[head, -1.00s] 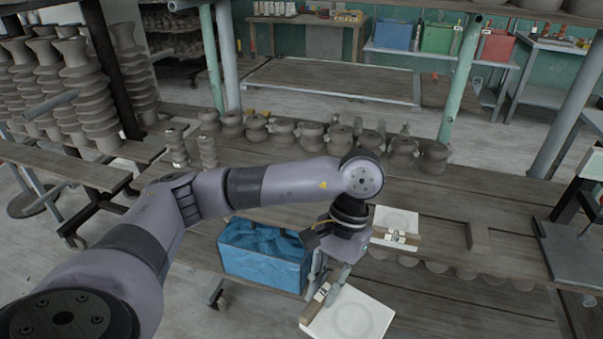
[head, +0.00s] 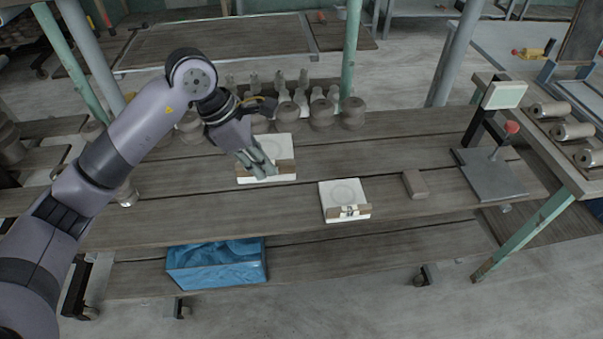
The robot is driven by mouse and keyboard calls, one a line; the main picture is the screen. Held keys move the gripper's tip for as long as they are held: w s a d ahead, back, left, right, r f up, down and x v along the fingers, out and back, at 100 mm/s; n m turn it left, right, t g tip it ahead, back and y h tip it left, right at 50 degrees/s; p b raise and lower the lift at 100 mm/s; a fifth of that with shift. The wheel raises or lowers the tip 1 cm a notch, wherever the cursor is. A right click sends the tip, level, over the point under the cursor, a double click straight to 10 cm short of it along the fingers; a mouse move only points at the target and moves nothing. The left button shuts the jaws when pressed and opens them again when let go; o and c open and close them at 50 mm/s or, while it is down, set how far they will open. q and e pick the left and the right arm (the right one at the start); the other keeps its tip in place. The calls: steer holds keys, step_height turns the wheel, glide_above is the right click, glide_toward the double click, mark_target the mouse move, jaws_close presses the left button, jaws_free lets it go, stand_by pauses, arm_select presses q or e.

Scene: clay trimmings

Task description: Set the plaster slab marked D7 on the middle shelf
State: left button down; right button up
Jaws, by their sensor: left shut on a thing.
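A white square slab (head: 281,148) with a wooden strip along its front edge is in the jaws of my left gripper (head: 262,170). The gripper is shut on it at the front edge, over the back part of the wide plank shelf (head: 240,212). I cannot tell whether the slab touches the planks. The fingers cover part of the strip, and no marking can be read on it. A second white slab (head: 342,188), with a faint ring and a small label on its strip, lies on the same shelf to the right. Its label is too small to read. My right gripper is out of view.
Several brown clay pots (head: 322,114) stand along the shelf's back edge. A brown block (head: 415,184) and a grey stand (head: 492,176) are at the right. A blue-lined bin (head: 216,266) sits on the lower level. Planks in front of the slabs are clear.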

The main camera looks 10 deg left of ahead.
arm_select(q)
steer(key=shift+w+a+f, duration=0.15)
steer(key=shift+f, duration=0.1)
step_height(320, 180, down, 19)
steer(key=p, duration=0.4)
steer(key=shift+f+p, duration=0.2)
steer(key=shift+p, duration=0.15)
steer(key=shift+f, duration=0.1)
steer(key=c, duration=1.6)
jaws_free()
steer(key=shift+o, duration=0.2)
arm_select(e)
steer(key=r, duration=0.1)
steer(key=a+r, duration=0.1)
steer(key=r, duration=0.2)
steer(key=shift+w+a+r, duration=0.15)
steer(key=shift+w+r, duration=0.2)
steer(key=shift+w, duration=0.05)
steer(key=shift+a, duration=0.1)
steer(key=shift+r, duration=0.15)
